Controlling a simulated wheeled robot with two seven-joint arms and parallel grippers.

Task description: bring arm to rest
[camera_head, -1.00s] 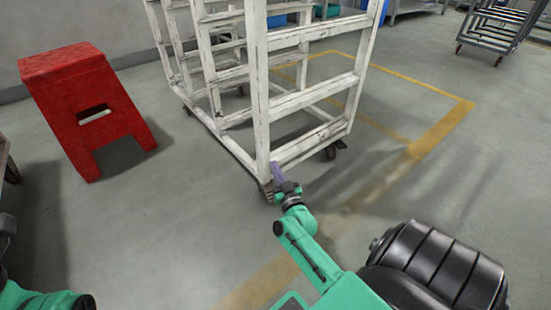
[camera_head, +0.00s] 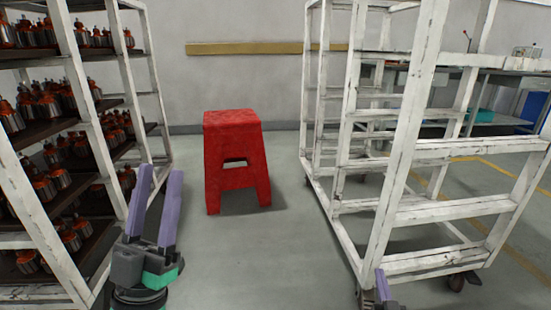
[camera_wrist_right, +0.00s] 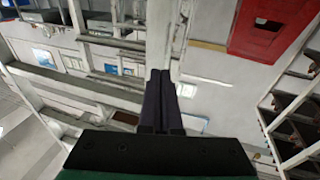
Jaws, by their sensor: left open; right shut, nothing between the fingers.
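My left gripper (camera_head: 156,210) is at the lower left of the head view. Its two purple fingers point up and stand apart, with nothing between them. My right gripper (camera_head: 382,286) shows only in part at the bottom edge of the head view, in front of the near post of the empty white rack (camera_head: 403,155). In the right wrist view its dark fingers (camera_wrist_right: 161,100) lie together with nothing between them. Most of my right arm is out of the head view.
A white rack (camera_head: 85,120) with several orange-and-metal armatures stands close on the left, beside my left gripper. A red stool (camera_head: 235,165) stands on the floor between the racks. Workbenches (camera_head: 500,68) are at the back right. Floor in front of the stool is clear.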

